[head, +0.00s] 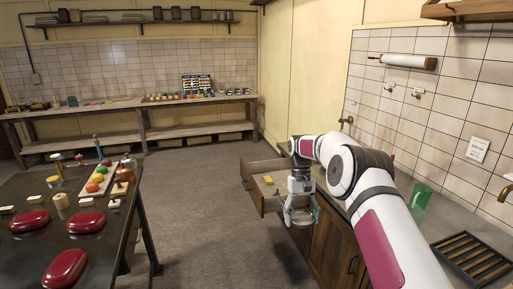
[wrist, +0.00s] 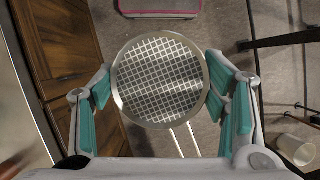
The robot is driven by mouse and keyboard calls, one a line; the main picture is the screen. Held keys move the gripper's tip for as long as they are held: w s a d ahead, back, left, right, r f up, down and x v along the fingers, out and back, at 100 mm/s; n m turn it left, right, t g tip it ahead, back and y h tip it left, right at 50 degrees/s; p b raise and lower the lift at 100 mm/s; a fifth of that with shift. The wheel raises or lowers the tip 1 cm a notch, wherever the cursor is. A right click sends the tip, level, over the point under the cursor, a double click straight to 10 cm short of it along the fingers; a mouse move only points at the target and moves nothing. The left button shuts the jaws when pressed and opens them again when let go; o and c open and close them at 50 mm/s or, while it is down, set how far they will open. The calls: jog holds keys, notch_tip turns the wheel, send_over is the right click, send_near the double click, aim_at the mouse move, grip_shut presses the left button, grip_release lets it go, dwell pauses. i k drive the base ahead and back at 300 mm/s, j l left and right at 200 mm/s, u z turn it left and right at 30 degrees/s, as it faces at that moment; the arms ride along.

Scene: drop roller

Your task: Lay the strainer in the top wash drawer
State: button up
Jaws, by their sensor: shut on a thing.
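The strainer (wrist: 160,80) is a round metal mesh disc with a bright rim and two thin pale prongs. My gripper (head: 299,212) is shut on it, with teal fingers at either side of the rim in the wrist view. In the head view the strainer (head: 297,217) hangs below my wrist, partly hidden by the fingers. The top wash drawer (head: 250,199) is a wooden drawer pulled open from the cabinet. It lies behind and left of my gripper in the head view; a small yellow block (head: 268,180) lies inside. My arm hides part of the cabinet.
The cabinet doors (head: 333,249) stand below the counter. A green cup (head: 420,196) and a dark slatted rack (head: 470,258) are on the counter at right. A dark table (head: 105,262) with red lidded things stands at left. The floor (head: 200,210) between is clear.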

aim_at(284, 188)
jog(key=i+u, duration=0.15)
jog(key=i, duration=1.5)
jog(key=i+j+z, duration=0.1)
jog(key=i+z, duration=0.35)
jog(key=i, duration=0.55)
